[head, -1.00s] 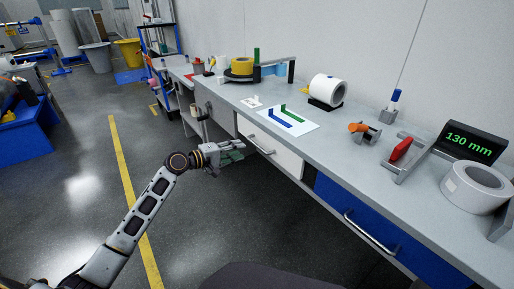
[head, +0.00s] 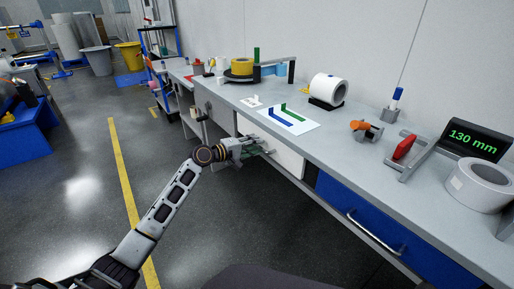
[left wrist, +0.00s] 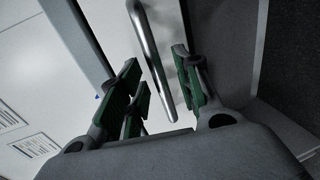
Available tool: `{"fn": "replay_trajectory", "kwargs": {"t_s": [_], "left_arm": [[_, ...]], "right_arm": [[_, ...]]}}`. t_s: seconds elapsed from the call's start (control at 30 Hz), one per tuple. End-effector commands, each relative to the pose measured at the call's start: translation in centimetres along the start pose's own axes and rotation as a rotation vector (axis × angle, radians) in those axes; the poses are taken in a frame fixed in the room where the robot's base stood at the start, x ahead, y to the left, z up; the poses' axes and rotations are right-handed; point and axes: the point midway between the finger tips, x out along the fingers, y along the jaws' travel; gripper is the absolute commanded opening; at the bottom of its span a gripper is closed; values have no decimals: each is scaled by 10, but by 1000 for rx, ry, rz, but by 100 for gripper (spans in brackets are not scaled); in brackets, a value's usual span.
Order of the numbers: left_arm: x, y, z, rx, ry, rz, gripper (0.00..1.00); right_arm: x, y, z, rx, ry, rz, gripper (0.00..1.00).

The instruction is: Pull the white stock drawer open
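The white stock drawer (head: 285,159) is in the bench front, between a grey drawer front and a blue drawer, and looks shut. Its metal bar handle (left wrist: 152,50) shows in the left wrist view, running down between the fingers. My left gripper (head: 262,147) is at the drawer front, at the handle. In the left wrist view its green-padded fingers (left wrist: 160,92) are apart, one on each side of the handle, with gaps showing. Whether a finger touches the handle I cannot tell. My right gripper is not in view.
The blue drawer (head: 350,215) with its own handle is to the right. The benchtop (head: 335,140) holds a mat with blue and green shapes (head: 288,119), a white roll (head: 329,88) and a 130 mm display (head: 474,141). The floor before the bench is clear.

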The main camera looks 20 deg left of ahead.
Motion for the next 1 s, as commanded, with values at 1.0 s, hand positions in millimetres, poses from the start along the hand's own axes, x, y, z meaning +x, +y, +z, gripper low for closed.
{"fn": "replay_trajectory", "kwargs": {"t_s": [1.0], "left_arm": [[14, 0, 0, 0, -1, -1, 0]], "right_arm": [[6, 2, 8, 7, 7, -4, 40]]}}
